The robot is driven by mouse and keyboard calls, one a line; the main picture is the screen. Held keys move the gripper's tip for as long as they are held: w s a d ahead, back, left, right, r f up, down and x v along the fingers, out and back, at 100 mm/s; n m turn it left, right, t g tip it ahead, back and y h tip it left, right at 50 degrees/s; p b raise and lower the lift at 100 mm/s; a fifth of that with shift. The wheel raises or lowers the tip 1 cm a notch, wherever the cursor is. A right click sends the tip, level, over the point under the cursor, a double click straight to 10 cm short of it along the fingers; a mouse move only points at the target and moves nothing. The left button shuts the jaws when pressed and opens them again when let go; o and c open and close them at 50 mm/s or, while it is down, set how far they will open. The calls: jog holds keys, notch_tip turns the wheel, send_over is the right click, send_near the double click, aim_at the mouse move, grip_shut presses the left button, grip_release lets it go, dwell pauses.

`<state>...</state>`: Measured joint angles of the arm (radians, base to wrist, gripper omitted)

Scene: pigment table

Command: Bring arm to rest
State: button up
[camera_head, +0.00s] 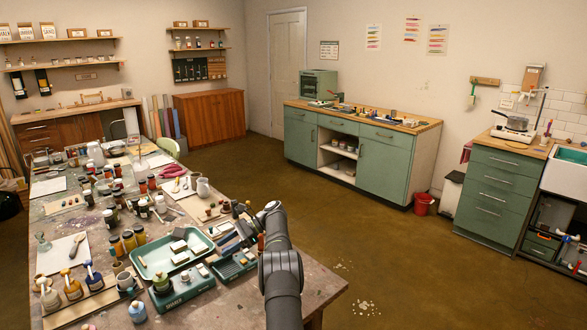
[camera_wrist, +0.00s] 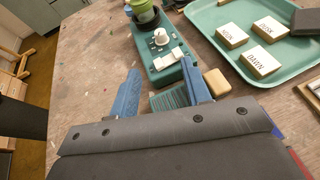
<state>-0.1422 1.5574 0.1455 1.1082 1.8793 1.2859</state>
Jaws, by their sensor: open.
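My arm (camera_head: 281,275) reaches over the right end of the work table (camera_head: 310,290) in the head view. In the wrist view my gripper (camera_wrist: 160,68) is open, its two blue fingers spread apart with nothing held between them. Beyond the fingertips is a green device (camera_wrist: 168,62) with a white knob and small pale pieces on top. A ridged green surface partly shows between the fingers. In the head view the fingers are hard to tell from the clutter left of the arm.
A green tray (camera_head: 144,268) holds pale blocks; the wrist view shows labelled blocks (camera_wrist: 266,63) in it. A small tan block (camera_wrist: 217,82) lies beside the right finger. Bottles and jars crowd the table's left. The brown floor (camera_head: 400,270) right of the table is mostly clear.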

jog(key=x, duration=1.5)
jog(key=shift+s+a+f, duration=0.1)
jog(key=v, duration=1.7)
send_near(186, 274)
jog(key=x, duration=0.8)
jog(key=shift+a+f, duration=0.15)
jog(key=shift+a, duration=0.3)
jog(key=shift+s+m+t+y, duration=0.15)
jog(key=shift+m+t+y, duration=0.3)
jog(key=shift+m+t, duration=1.15)
jog(key=shift+s+m+t+y, duration=0.2)
jog(key=shift+m+t+y, duration=0.25)
jog(key=shift+m+t, duration=1.15)
jog(key=shift+s+m+t+h, duration=0.15)
jog(key=shift+m+t+h, duration=0.15)
jog(key=shift+m+t, duration=1.05)
jog(key=shift+s+m+t+h, duration=0.15)
jog(key=shift+m+t+h, duration=0.15)
jog(key=shift+m+t, duration=1)
jog(key=shift+t, duration=0.55)
jog(key=shift+o, duration=0.5)
